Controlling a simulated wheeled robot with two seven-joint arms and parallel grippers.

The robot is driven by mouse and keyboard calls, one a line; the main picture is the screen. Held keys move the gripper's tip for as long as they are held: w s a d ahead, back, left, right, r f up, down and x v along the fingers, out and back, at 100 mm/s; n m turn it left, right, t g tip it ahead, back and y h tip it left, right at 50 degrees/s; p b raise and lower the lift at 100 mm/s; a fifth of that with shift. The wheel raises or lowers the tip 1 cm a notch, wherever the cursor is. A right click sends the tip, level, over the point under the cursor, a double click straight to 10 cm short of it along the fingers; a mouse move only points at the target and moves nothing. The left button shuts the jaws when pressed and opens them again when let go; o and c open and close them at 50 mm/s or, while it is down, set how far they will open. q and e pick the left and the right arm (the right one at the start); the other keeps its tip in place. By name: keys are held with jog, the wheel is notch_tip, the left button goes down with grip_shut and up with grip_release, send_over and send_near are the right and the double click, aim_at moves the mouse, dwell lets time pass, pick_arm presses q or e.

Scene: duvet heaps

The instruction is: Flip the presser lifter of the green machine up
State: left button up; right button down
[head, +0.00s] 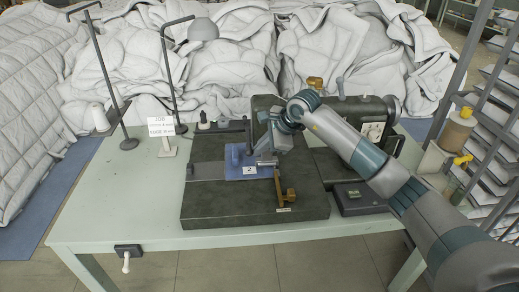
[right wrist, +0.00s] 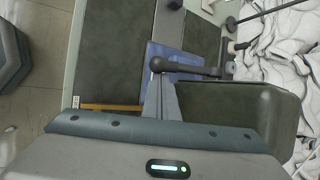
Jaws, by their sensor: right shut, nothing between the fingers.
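The green machine has a dark green bed (head: 215,207) on the table, with its body at the back right. A dark lever with a round knob (head: 247,133), which looks like the presser lifter, stands near a blue plate marked 2 (head: 248,172). In the right wrist view the lever (right wrist: 190,67) runs from the machine to its knob, close to my fingertips. My right gripper (head: 265,157) is shut and empty, just right of the lever, above the blue plate. Whether it touches the lever I cannot tell. My left gripper is out of view.
A brass-coloured lever (head: 286,196) stands at the bed's front right. A small dark box (head: 358,198) lies to the right. Duvets (head: 200,60) heap behind. The table's front left (head: 120,205) is clear.

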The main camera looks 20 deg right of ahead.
aim_at(251, 147)
notch_tip(251, 147, up, 5)
jog(key=m+g+b, duration=0.1)
jog(key=g+b, duration=0.1)
jog(key=g, duration=0.1)
jog(key=shift+a+r+y, duration=0.1)
jog(key=shift+y, duration=0.3)
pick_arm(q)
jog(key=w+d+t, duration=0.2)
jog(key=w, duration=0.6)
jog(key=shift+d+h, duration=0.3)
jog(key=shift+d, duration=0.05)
pick_arm(e)
jog(key=r, duration=0.3)
jog(key=shift+w, duration=0.25)
